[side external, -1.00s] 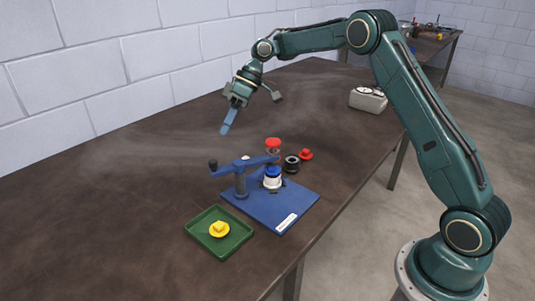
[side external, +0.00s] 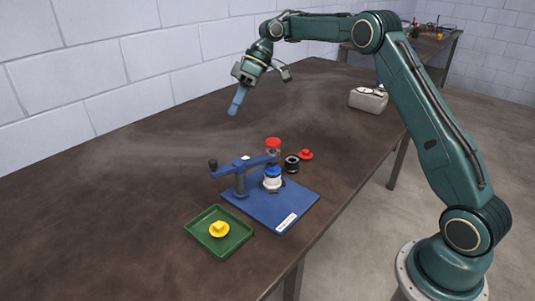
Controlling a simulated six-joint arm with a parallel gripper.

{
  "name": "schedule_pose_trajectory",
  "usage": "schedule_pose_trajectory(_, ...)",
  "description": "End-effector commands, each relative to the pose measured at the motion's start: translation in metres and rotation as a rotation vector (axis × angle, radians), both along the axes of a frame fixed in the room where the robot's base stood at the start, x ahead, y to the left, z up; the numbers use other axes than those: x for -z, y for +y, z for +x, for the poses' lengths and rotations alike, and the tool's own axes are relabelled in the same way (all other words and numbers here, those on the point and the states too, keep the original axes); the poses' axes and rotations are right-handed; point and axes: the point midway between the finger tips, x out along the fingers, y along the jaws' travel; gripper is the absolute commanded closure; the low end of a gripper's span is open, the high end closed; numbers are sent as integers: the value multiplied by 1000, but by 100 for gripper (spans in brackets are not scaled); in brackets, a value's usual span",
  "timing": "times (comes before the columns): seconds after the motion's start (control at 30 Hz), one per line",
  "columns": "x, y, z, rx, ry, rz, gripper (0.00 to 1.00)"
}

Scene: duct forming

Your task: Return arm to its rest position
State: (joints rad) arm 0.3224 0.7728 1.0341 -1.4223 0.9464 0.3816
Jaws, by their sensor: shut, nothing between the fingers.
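My gripper (side external: 236,101) is shut and empty. Its blue fingers point down over the back part of the brown table (side external: 110,190), clear of everything on it. In front of it, nearer the camera, a blue fixture (side external: 283,213) with a lever arm (side external: 240,170) stands on the table. A white and blue round part (side external: 272,179) sits upright on the fixture under the end of the lever.
A green tray (side external: 240,237) with a yellow piece (side external: 219,229) lies at the front. Behind the fixture are a red-topped clear part (side external: 273,149), a black ring (side external: 291,164) and a red piece (side external: 305,155). A pale box (side external: 368,100) stands far right. The table's left is clear.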

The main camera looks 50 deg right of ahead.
Motion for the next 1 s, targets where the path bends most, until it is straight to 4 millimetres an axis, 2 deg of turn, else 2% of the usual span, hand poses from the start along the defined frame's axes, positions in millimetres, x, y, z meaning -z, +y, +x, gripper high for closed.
schedule_pose_trajectory(0.27, -34, 17, -14, 62, -21, -29, 100)
schedule_pose_trajectory(0.47, -63, 31, -36, 135, -40, -62, 100)
schedule_pose_trajectory(0.7, -90, 44, -70, 223, -62, -105, 100)
schedule_pose_trajectory(1.0, -109, 52, -123, 332, -91, -162, 100)
